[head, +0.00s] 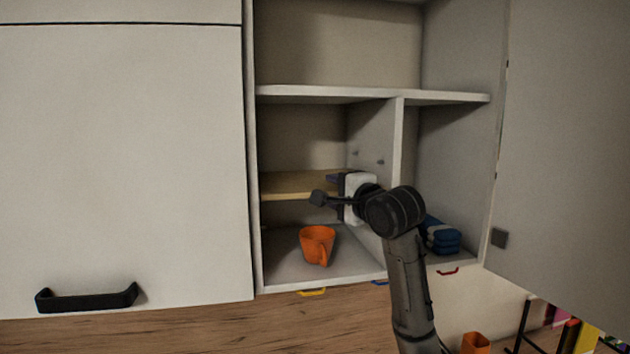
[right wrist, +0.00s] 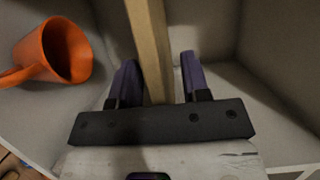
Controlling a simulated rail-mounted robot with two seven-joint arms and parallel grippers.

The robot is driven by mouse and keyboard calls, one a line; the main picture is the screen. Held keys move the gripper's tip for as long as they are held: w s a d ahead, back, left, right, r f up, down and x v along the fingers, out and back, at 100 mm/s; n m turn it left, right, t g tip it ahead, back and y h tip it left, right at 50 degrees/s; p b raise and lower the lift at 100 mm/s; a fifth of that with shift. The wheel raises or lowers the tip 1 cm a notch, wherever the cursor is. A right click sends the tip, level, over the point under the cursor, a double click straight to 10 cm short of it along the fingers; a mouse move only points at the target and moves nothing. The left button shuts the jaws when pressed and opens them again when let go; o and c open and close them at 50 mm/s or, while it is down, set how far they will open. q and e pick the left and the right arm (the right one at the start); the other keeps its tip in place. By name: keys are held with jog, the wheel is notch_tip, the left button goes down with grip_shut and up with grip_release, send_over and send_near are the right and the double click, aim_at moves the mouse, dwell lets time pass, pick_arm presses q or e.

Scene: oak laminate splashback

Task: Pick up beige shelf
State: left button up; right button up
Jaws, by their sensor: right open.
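The beige shelf (head: 288,186) is a thin board lying level in the left compartment of the open cabinet, above an orange mug. My right gripper (head: 332,192) is at the shelf's right part in the head view, and its arm hides that end. In the right wrist view the shelf (right wrist: 149,45) shows edge-on and runs between the two purple fingers of my right gripper (right wrist: 160,80). The fingers are open, one on each side of the board, with visible gaps. My left gripper is not in view.
The orange mug (head: 317,244) stands on the compartment floor below the shelf; it also shows in the right wrist view (right wrist: 42,58). A white divider (head: 397,135) is close on the right. Blue folded cloth-like items (head: 441,237) lie in the right compartment. An open door (head: 560,150) stands at right.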

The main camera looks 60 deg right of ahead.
grip_shut()
jog(key=shift+s+r, duration=0.1)
dwell(0.6)
